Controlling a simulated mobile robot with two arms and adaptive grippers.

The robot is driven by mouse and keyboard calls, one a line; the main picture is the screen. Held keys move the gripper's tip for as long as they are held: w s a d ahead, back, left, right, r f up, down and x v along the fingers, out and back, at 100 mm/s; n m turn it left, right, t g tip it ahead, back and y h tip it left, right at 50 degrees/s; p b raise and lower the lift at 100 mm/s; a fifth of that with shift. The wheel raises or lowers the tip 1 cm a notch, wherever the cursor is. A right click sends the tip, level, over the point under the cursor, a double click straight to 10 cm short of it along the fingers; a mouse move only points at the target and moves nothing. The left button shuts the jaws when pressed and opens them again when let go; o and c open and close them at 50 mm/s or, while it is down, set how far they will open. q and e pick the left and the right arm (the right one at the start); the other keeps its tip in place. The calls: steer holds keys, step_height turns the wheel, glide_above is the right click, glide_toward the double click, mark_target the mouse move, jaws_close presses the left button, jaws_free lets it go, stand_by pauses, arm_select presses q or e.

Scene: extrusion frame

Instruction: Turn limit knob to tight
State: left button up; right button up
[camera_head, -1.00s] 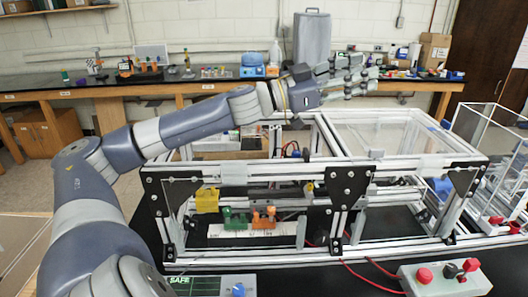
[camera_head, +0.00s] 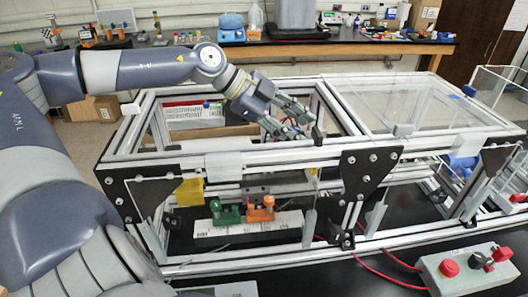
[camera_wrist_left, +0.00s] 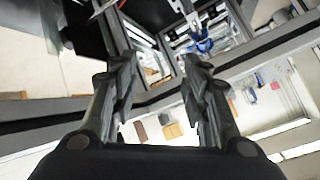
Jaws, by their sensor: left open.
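My left gripper (camera_head: 304,127) is open and empty, its fingers pointing down and right near the top bars of the extrusion frame (camera_head: 260,156). In the left wrist view, the open fingers (camera_wrist_left: 158,68) have a gap between them. No knob is clearly marked as the limit knob. A grey control box (camera_head: 436,283) at the front right carries a red button (camera_head: 449,268), a dark knob (camera_head: 477,261) and another red control (camera_head: 500,254). My left gripper is well away from this box. My right gripper is out of view.
A green clamp (camera_head: 225,213) and an orange clamp (camera_head: 261,208) sit on a white ruled block inside the frame. A small dark upright piece (camera_head: 318,132) stands beside my fingertips. Red cables (camera_head: 375,279) run to the control box. A clear box stands at right.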

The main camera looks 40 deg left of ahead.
arm_select(q)
steer(key=s+a+f+n+g+y+b, duration=0.2)
steer(key=s+a+f+n+g+y, duration=0.1)
steer(key=s+a+f+g, duration=0.4)
steer(key=shift+t, duration=0.8)
steer(key=x, duration=0.3)
steer(key=s+p+x, duration=0.1)
steer(key=x, duration=0.2)
steer(key=s+x, duration=0.1)
steer(key=x, duration=0.2)
steer(key=shift+d+f, duration=0.1)
steer(key=shift+f, duration=0.35)
steer(key=shift+x, duration=1.2)
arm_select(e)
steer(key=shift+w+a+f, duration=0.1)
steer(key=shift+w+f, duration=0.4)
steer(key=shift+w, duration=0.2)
arm_select(q)
steer(key=shift+w, duration=0.1)
steer(key=shift+c, duration=0.4)
jaws_close()
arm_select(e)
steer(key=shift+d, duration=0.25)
